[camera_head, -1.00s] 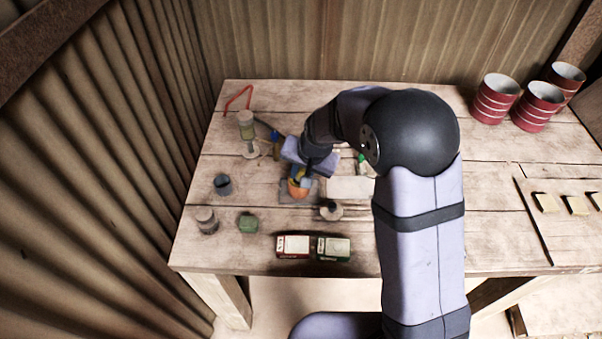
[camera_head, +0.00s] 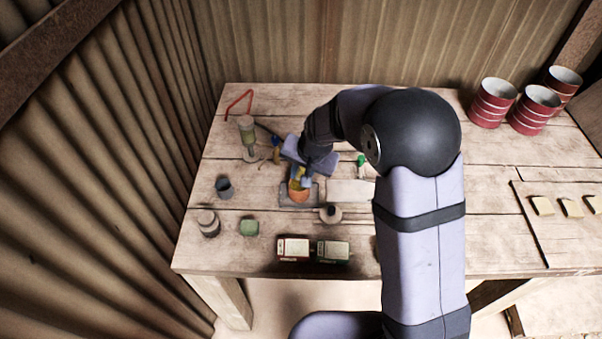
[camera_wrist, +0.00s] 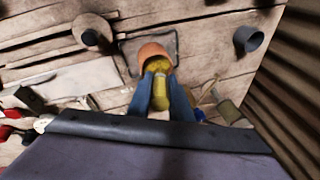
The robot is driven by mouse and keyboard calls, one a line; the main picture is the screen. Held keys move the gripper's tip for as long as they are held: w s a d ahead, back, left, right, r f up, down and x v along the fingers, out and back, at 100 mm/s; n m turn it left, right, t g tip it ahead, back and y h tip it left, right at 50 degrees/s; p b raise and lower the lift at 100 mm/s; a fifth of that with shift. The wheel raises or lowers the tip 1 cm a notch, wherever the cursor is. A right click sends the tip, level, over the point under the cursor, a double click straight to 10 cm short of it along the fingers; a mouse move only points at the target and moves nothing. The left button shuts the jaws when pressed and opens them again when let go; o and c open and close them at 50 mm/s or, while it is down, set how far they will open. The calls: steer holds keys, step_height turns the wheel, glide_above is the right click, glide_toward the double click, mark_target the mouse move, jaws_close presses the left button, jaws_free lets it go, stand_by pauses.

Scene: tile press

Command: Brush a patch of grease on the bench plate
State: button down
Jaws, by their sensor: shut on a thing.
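My gripper (camera_head: 307,180) is shut on a yellow-handled tool with a rounded orange end (camera_head: 299,195), which I take for the brush. In the wrist view the blue fingers of my gripper (camera_wrist: 160,76) clasp the yellow handle, and the orange end (camera_wrist: 154,51) points away from me. The dark grey square bench plate (camera_head: 313,197) lies under the orange end; it also shows in the wrist view (camera_wrist: 132,47). I cannot tell whether the tool touches the plate. No grease patch can be made out; the tool covers part of the plate.
A pale board (camera_head: 348,190) lies right of the plate. A round dark-topped pot (camera_head: 331,214) stands just in front. Two boxes (camera_head: 293,249) (camera_head: 333,251), a green block (camera_head: 249,227), a grey cup (camera_head: 224,187) and a jar (camera_head: 208,223) stand nearby. Red cans (camera_head: 492,103) stand back right.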

steer(key=shift+r+p, duration=1.75)
steer(key=shift+r, duration=0.6)
steer(key=shift+n, duration=0.3)
